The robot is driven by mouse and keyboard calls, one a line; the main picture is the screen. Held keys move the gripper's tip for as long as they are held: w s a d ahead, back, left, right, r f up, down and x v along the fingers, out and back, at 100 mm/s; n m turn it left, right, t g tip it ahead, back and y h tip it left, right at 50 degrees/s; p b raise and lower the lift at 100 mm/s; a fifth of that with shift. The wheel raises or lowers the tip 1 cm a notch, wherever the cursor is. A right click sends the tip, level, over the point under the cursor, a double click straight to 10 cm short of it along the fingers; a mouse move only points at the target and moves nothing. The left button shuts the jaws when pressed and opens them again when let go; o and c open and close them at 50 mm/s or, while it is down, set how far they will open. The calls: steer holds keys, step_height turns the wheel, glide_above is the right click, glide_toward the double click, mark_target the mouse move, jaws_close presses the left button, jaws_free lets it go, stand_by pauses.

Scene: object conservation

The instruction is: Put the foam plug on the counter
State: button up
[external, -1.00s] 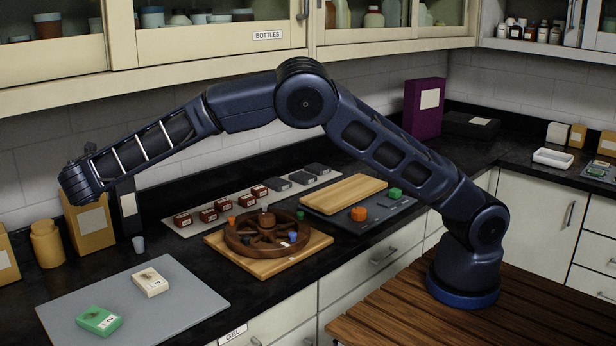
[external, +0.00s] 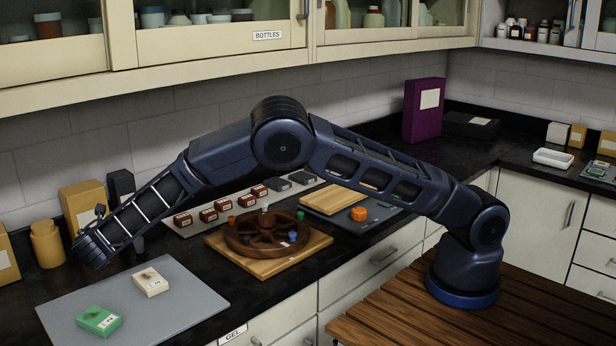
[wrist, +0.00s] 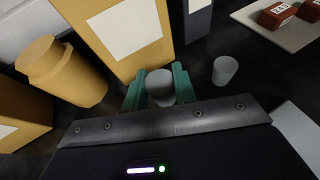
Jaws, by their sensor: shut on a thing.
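A pale grey cylinder, which I take to be the foam plug (wrist: 160,84), sits between the green fingers of my gripper (wrist: 158,77) in the wrist view. The gripper is shut on it, in front of a tan box. In the external view my gripper (external: 88,254) is low at the left, above the black counter (external: 185,268). The fingers and the plug cannot be made out there. How far the plug is above the counter cannot be told.
A small grey cup (wrist: 225,70) stands right of my gripper. A yellow jar (wrist: 62,70) and tan box (wrist: 122,32) stand close behind. A grey mat (external: 165,305) with two small boxes lies in front. A wooden wheel rack (external: 268,236) sits to the right.

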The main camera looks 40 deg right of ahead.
mark_target(109, 264)
steer(key=shift+f, duration=2.15)
steer(key=shift+f, duration=0.1)
steer(key=o, duration=0.9)
steer(key=shift+o, duration=0.2)
steer(key=v, duration=1.2)
